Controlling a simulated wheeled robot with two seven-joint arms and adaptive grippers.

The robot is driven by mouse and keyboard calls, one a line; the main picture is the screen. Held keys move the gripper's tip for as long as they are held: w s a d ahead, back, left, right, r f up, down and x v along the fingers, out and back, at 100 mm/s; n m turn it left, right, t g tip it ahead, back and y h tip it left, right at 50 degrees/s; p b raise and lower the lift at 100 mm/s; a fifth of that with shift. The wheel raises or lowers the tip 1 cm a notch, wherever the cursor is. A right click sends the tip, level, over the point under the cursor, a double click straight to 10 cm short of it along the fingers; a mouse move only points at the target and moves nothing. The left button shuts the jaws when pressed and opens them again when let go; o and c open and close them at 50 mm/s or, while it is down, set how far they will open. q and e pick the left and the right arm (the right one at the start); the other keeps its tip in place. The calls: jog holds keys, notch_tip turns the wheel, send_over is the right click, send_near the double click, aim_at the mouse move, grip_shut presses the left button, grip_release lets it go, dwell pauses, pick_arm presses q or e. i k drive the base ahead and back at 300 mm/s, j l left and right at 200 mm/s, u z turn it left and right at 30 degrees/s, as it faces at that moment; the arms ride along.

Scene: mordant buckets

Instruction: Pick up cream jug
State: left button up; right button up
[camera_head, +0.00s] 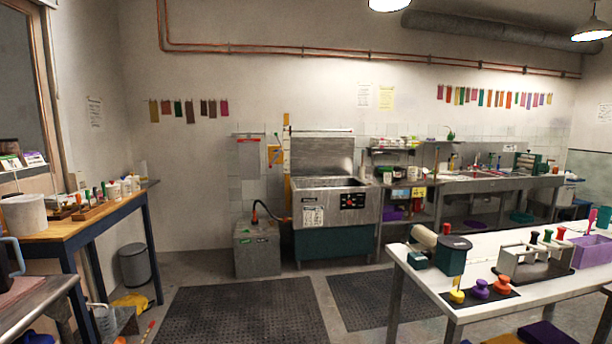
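No object here can be told for sure as the cream jug. A cream, round, wide-mouthed vessel (25,214) stands on the wooden-topped table at the left; no handle or spout can be made out. A small pale vessel (103,317) sits low by that table's legs, too small to identify. A cream cylindrical item (424,236) lies tilted on the white table at the right, beside a dark green container (453,257). Neither of my grippers is in view.
The wooden-topped table (62,231) holds small bottles and racks. The white table (400,252) at the right holds colored knobs, a stand and a purple bin (592,250). Dark floor mats (243,312) lie between them, with open floor. A grey bin (134,265) stands behind.

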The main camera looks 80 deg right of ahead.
aim_at(412, 171)
jog(key=z, duration=3.55)
jog(key=i+j+u, duration=0.25)
jog(key=i+u, duration=0.15)
jog(key=i, duration=0.4)
jog(key=i+u, duration=0.45)
jog(key=i, duration=0.35)
